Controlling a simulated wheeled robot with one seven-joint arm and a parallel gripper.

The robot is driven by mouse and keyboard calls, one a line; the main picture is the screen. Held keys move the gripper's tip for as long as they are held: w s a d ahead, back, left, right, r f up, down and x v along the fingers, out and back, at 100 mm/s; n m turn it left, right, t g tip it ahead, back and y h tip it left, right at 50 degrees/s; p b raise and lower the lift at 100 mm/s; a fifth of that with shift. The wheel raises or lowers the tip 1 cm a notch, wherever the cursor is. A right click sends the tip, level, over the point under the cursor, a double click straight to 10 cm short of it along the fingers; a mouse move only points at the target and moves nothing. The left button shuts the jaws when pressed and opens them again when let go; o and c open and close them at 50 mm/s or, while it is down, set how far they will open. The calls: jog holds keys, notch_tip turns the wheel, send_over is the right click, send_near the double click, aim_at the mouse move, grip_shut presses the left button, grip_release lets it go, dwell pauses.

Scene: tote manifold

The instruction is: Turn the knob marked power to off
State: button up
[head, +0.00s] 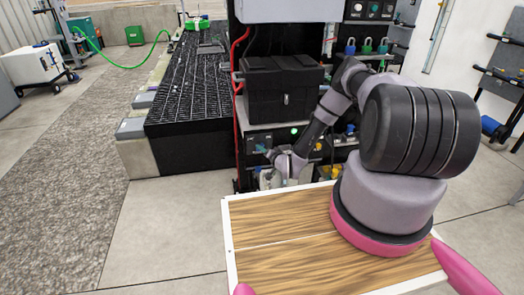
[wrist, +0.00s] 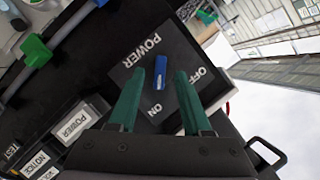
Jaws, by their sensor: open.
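The power knob (wrist: 160,72) is a small blue bar handle on a black plate (wrist: 128,72) lettered POWER, OFF and ON. In the wrist view the plate is turned: OFF lies right of the knob and ON below it. The knob's long side runs roughly up and down in that picture, in line with ON rather than OFF. My gripper (wrist: 160,75) is open, its green fingers one on each side of the knob, with a gap visible on both sides. I cannot tell the depth left. In the head view my gripper (head: 264,151) is at the panel front, and the knob is not clear.
A green handle (wrist: 36,50) and a white POWER label (wrist: 73,126) are on the panel nearby. In the head view a black case (head: 283,92) sits above the panel, red cables run on its left, and padlocks (head: 367,46) hang at right. Open floor (head: 165,225) lies left.

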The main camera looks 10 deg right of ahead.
jog(key=shift+w+a+f, duration=0.2)
jog(key=shift+w, duration=0.45)
grip_shut()
jog(key=shift+a+n+h, duration=0.15)
jog(key=shift+n+h, duration=1.2)
jog(key=shift+n, duration=0.7)
jog(key=shift+a+n+h, duration=0.15)
jog(key=shift+n+h, duration=1.15)
jog(key=shift+n, duration=0.7)
jog(key=shift+a+n+h, duration=0.15)
jog(key=shift+n+h, duration=1.2)
jog(key=shift+n, duration=0.7)
